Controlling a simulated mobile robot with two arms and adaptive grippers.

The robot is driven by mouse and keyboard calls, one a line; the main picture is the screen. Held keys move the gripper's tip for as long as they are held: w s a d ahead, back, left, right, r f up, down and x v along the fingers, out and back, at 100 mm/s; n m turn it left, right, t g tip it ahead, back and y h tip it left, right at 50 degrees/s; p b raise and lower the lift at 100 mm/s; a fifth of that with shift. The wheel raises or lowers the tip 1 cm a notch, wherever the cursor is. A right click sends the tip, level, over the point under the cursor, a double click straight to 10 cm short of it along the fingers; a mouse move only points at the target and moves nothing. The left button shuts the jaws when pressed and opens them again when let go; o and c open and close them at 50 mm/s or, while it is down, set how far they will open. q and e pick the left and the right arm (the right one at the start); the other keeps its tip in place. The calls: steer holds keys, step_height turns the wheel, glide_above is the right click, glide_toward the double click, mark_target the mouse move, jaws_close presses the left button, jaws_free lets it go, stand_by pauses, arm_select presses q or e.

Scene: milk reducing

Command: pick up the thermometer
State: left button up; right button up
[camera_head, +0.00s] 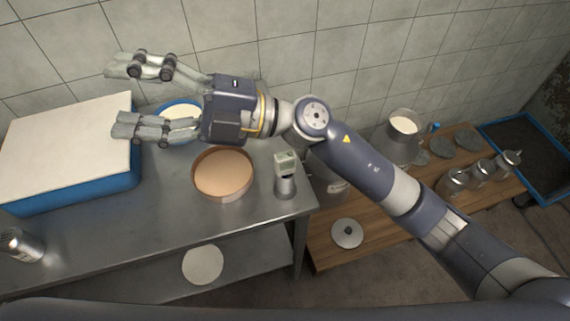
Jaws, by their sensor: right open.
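A small pale boxy device, which looks like the thermometer (287,163), stands upright at the right end of the steel table. Its lower part is at a small metal cup (286,188); I cannot tell whether it sits in it or on it. My right gripper (121,97) reaches in from the right, above the table and well to the left of the thermometer. Its two fingers are spread wide and point left, with nothing between them. My left gripper is not in view.
On the steel table (130,235) are a large blue-sided box (65,145), a round tan-filled pan (222,174), a partly hidden blue-rimmed bowl (180,108) and a metal can (20,245). A wooden bench (385,236) with metal vessels stands at right. The tiled wall is close behind.

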step_height(320, 180, down, 5)
steer(key=s+a+n+g+h, duration=0.2)
steer(key=s+n+g+h, duration=0.1)
steer(key=n+h, duration=0.1)
steer(key=t+h, duration=0.6)
steer(key=h, duration=1.2)
glide_above(286, 155)
step_height(286, 155, down, 15)
steer(key=shift+a+r, duration=0.15)
step_height(286, 155, down, 5)
steer(key=shift+r+p, duration=0.2)
steer(key=shift+p, duration=0.75)
step_height(286, 155, down, 5)
steer(key=p, duration=0.3)
steer(key=shift+f, duration=0.45)
steer(key=c, duration=1.2)
